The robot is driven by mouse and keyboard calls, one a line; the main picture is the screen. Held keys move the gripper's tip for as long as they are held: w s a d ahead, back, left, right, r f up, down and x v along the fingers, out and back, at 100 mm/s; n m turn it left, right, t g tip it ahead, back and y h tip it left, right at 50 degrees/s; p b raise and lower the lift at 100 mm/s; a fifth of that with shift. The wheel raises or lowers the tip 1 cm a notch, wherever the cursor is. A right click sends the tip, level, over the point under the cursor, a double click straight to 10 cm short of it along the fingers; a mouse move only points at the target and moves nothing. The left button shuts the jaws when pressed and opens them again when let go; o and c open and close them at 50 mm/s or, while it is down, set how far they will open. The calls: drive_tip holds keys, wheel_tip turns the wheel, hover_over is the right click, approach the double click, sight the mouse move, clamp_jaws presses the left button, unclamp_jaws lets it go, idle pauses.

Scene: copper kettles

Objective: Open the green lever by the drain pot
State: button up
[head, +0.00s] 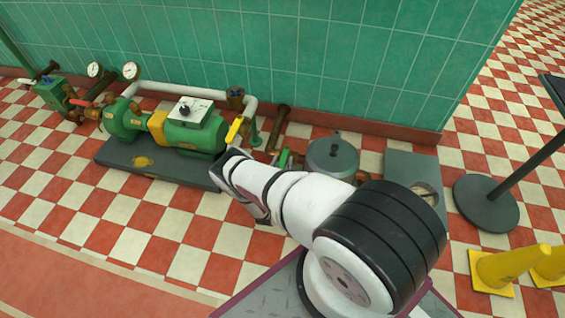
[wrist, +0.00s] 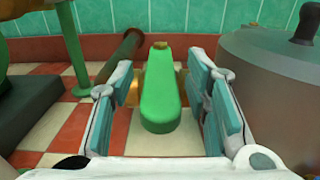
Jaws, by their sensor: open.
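The green lever (wrist: 160,92) stands in the middle of the wrist view, between the two open fingers of my gripper (wrist: 160,105). A gap shows on both sides of it, so the fingers do not appear to touch it. In the head view the green lever (head: 283,158) is a small patch just beyond my arm, left of the drain pot. The grey lidded drain pot (head: 333,158) stands near the wall; it fills the right side of the wrist view (wrist: 270,85). My gripper's fingertips are hidden behind my arm in the head view.
A green pump (head: 195,135) on a dark base stands left of my arm, with a yellow lever (head: 234,130) at its right end. A brown pipe (wrist: 122,55) lies left of the green lever. A grey box with a gauge (head: 412,165) stands right of the pot. The tiled wall is behind.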

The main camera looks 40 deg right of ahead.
drive_tip(key=shift+w+d, duration=0.25)
drive_tip(key=shift+d, duration=0.1)
drive_tip(key=shift+c, duration=0.3)
clamp_jaws()
drive_tip(key=shift+a, duration=0.1)
